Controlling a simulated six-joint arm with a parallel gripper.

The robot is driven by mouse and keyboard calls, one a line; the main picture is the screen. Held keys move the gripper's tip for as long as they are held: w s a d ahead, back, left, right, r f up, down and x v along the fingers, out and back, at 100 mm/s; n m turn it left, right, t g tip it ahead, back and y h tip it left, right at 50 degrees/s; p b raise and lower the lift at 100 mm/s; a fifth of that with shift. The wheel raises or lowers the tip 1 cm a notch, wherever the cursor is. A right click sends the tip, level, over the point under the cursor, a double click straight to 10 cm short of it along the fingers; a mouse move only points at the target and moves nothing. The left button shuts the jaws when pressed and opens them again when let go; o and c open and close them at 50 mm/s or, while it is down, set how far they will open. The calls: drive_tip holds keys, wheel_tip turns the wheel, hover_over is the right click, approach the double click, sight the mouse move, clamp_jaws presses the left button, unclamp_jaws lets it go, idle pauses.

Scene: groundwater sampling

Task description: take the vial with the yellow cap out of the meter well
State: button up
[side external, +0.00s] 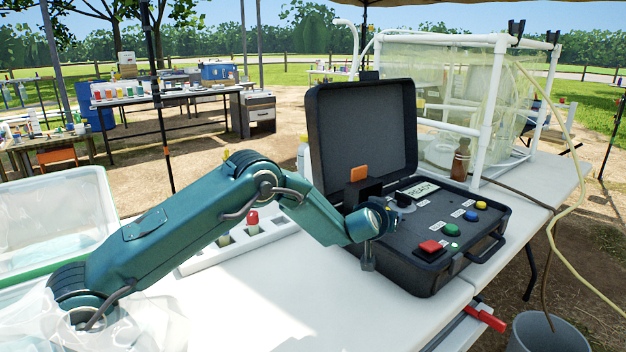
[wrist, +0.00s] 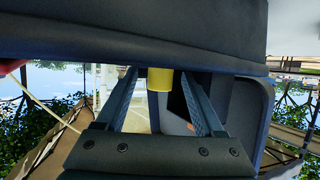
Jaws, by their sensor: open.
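The yellow cap (wrist: 160,79) shows in the wrist view between the two fingertips of my gripper (wrist: 159,74), with a gap visible on each side. My gripper is open. The vial's body is not clear to see, and I cannot tell how deep it sits in the well. In the side view the meter is an open black case (side external: 440,275) with a lit READY display (side external: 418,188). The end of my arm is low over the case's left front part. It hides the well and most of the gripper there.
The case's raised lid (side external: 362,130) stands behind the panel. Red (side external: 431,246), green, blue and yellow buttons lie to the right. A white rack (side external: 235,245) with a red-capped vial (side external: 253,218) is left of the case. A brown bottle (side external: 461,160) stands behind. The front white tabletop (side external: 330,310) is clear.

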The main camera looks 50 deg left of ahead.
drive_tip(key=shift+w+a+f, duration=0.2)
drive_tip(key=shift+w+a, duration=0.05)
drive_tip(key=shift+w, duration=0.2)
clamp_jaws()
drive_tip(key=shift+r, duration=0.1)
